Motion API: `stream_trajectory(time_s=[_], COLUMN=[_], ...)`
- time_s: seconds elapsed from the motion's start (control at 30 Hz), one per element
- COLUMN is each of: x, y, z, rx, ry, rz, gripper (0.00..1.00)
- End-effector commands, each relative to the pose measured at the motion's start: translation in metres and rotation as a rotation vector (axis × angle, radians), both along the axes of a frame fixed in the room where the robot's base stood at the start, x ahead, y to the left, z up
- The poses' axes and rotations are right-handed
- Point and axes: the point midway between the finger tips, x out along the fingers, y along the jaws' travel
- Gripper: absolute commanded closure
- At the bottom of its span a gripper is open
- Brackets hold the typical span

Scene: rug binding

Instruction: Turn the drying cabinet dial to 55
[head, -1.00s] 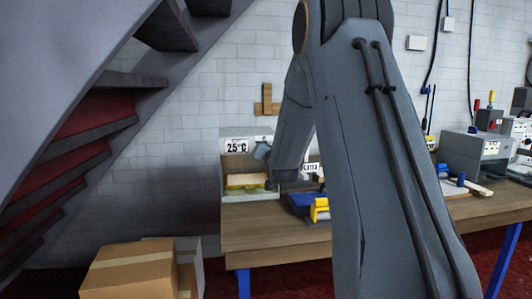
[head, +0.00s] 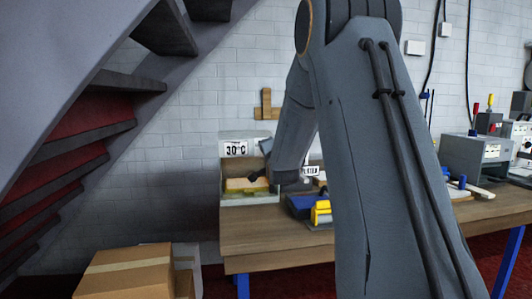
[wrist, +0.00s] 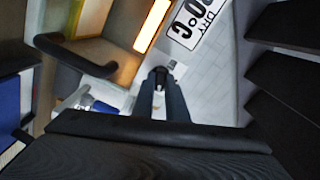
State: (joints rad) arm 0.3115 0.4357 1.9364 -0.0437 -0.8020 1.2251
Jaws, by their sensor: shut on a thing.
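The drying cabinet (head: 226,188) is a pale box with a lit yellow window, at the left end of the bench. Its display (head: 235,149) reads 30 °C, and this label (wrist: 197,30) shows turned on its side in the wrist view. My gripper (wrist: 160,80) is shut on the small dark dial (wrist: 160,72) on the cabinet's pale front. The fingers cover most of the dial, so its pointer cannot be read. In the head view my arm hides the dial and most of the gripper.
A dark bar (wrist: 75,55) stands out before the lit window in the wrist view. A blue and yellow item (head: 320,213) lies on the bench (head: 275,246) right of the cabinet. A cardboard box (head: 122,274) is at lower left, below the stairs (head: 75,130).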

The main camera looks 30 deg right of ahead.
Motion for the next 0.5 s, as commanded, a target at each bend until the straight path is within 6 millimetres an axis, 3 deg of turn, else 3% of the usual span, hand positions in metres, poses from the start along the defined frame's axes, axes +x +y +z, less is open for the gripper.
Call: stream_trajectory(time_s=[0.5], x=[-0.0004], y=[0.0001], z=[-0.0017], rx=[0.043], ry=[-0.009], rz=[0.0], gripper=[1.0])
